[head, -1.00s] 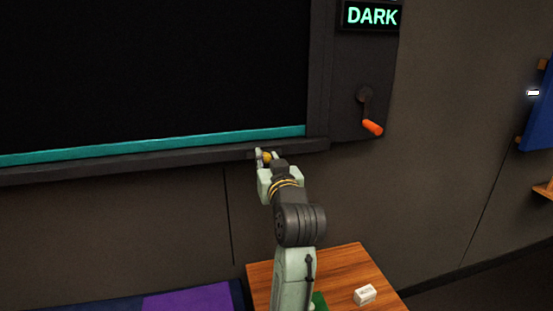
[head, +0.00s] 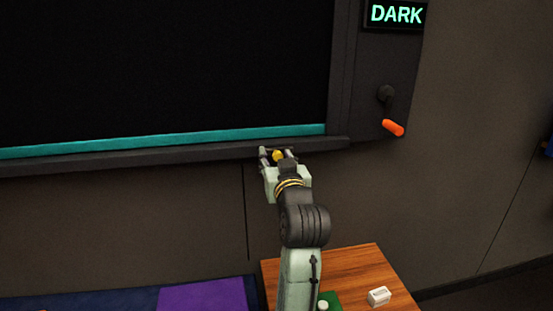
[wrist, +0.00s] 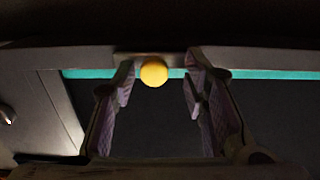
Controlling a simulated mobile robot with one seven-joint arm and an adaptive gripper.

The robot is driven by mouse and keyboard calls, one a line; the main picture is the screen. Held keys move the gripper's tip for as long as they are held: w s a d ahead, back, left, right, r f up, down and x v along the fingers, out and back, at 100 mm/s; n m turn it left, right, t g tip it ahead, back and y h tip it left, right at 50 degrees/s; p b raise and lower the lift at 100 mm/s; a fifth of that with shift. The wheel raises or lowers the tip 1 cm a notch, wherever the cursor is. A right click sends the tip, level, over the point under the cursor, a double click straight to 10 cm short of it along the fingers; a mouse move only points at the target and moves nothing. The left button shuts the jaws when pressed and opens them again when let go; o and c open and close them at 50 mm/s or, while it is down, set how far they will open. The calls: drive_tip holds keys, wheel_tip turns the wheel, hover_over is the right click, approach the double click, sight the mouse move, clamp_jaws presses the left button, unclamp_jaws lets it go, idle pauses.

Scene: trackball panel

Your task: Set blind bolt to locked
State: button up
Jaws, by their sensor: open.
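The blind bolt's yellow knob (head: 278,156) sits at the sill below the dark blind (head: 165,65). The blind's lower edge is a teal bar (head: 165,141). In the wrist view the round knob (wrist: 154,74) shows beyond and between my fingertips, nearer the left one. My gripper (head: 277,152) is open around the knob's line, with the fingers apart on either side; the wrist view shows clear space between the fingers (wrist: 160,95). I cannot tell whether either finger touches the knob. The bolt's body and markings are not readable.
A panel at the right carries a lit sign (head: 397,14) reading DARK and a crank with an orange handle (head: 393,128). Below is a wooden table (head: 345,264) with a white block (head: 379,296). A purple patch (head: 203,296) lies at lower left.

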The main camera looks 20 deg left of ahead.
drive_tip(key=v, duration=0.7)
drive_tip(key=shift+s+d, duration=0.15)
drive_tip(key=shift+s, duration=0.1)
